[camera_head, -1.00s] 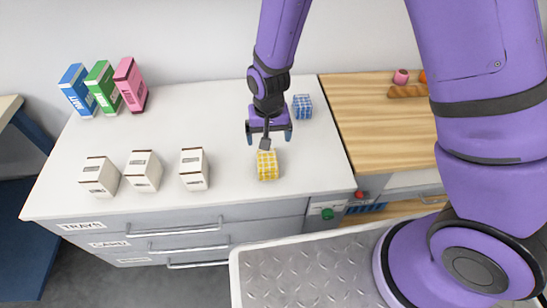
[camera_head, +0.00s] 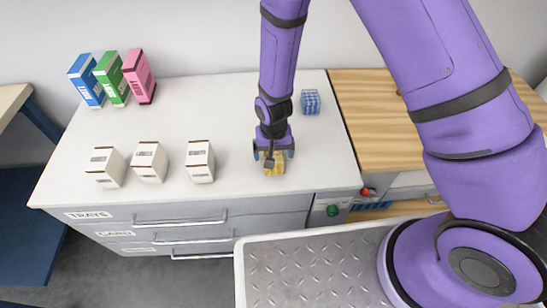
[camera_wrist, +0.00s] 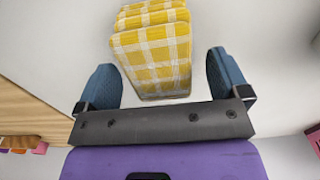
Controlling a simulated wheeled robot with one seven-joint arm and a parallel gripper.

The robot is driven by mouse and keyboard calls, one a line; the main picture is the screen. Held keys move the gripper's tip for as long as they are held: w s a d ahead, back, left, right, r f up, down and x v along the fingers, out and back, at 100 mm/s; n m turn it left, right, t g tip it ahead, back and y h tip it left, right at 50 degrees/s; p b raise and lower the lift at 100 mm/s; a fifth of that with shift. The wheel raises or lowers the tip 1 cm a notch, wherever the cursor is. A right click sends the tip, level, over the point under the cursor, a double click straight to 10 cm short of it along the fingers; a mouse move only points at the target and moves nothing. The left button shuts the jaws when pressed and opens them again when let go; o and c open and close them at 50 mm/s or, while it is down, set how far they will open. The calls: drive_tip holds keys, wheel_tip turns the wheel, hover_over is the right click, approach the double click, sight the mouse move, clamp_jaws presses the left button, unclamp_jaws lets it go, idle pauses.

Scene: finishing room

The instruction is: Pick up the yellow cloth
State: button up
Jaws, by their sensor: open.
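The yellow cloth (camera_head: 275,168) is a folded, yellow and white checked stack on the white counter, partly hidden behind my gripper in the head view. In the wrist view the yellow cloth (camera_wrist: 155,55) lies ahead, its near end reaching between my fingers. My gripper (camera_head: 273,153) is open above the cloth. In the wrist view my gripper (camera_wrist: 165,78) has one blue finger on each side of the cloth, with a gap to it on both sides. I cannot tell how high the fingertips are above the counter.
A blue checked cloth (camera_head: 310,102) lies behind and to the right. White boxes (camera_head: 149,162) stand in a row to the left. Blue, green and pink (camera_head: 139,77) boxes stand at the back left. A wooden worktop (camera_head: 372,120) adjoins on the right. The counter (camera_head: 215,105) between is clear.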

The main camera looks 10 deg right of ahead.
drive_tip(key=shift+f, duration=1.4)
drive_tip(key=c, duration=1.1)
drive_tip(key=shift+w+r, duration=0.1)
drive_tip(key=shift+r, duration=0.05)
